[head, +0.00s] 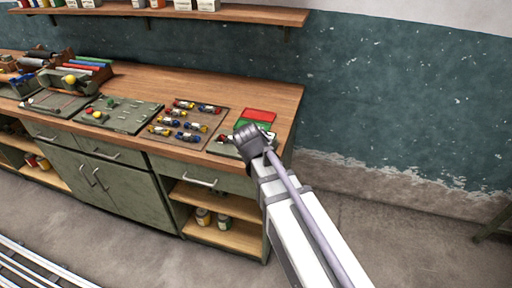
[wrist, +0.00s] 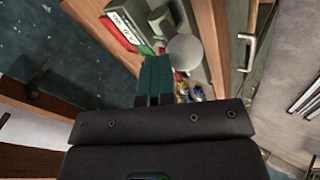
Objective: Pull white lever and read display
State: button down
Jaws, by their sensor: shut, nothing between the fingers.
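My gripper (head: 250,138) is over the right end of the workbench. In the wrist view its dark green fingers (wrist: 155,62) are together, with nothing between them. A pale round knob (wrist: 184,51) shows just right of the fingertips; it may be the white lever's end, but I cannot tell whether the fingers touch it. A grey panel with dark markings (wrist: 127,24) lies at the upper left of the wrist view; it may be the display, and I cannot read it. In the head view my gripper hides part of this device, and no lever is clear there.
A red panel (head: 259,115) lies at the bench's right end. A board with several small blue, yellow and red parts (head: 187,122) lies to its left, then a green-grey board (head: 125,115). A wall shelf (head: 190,12) hangs above. The floor right of the bench is clear.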

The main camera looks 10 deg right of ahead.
jog(key=shift+s, duration=0.1)
jog(key=shift+d+r+p, duration=0.1)
jog(key=shift+r+p, duration=0.35)
jog(key=shift+p, duration=0.05)
jog(key=w+d+r+p+v, duration=0.1)
jog(key=p+v, duration=0.8)
jog(key=v, duration=0.1)
jog(key=shift+r+p, duration=0.3)
jog(key=shift+r, duration=0.25)
jog(key=shift+d, duration=0.15)
